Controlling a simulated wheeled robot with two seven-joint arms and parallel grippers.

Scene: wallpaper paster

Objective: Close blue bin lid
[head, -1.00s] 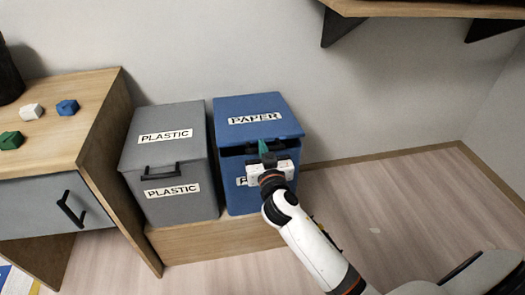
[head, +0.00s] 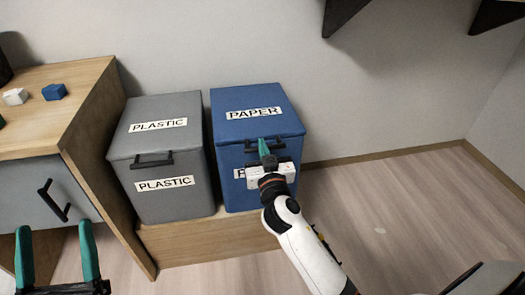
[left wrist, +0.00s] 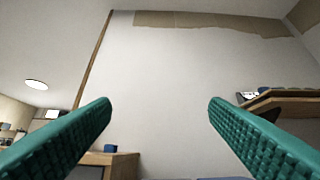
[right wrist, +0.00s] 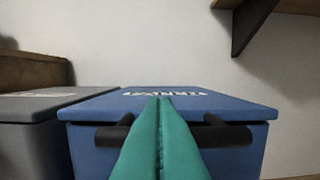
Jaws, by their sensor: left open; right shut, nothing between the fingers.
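The blue bin (head: 232,188) labelled PAPER stands on a low wooden plinth. Its lid (head: 257,97) lies down flat on the bin, with at most a thin dark line under its front edge. My right gripper (head: 264,149) is shut and empty at the lid's front edge, in front of the dark handle. In the right wrist view its green fingers (right wrist: 160,130) are pressed together before the handle (right wrist: 225,135) and cover its middle. My left gripper (head: 55,262) is open and empty at the lower left, away from the bin.
A grey bin (head: 160,137) labelled PLASTIC stands close on the left of the blue bin. A wooden cabinet (head: 75,130) with small blocks on top is further left. A shelf bracket (right wrist: 250,25) hangs on the wall above.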

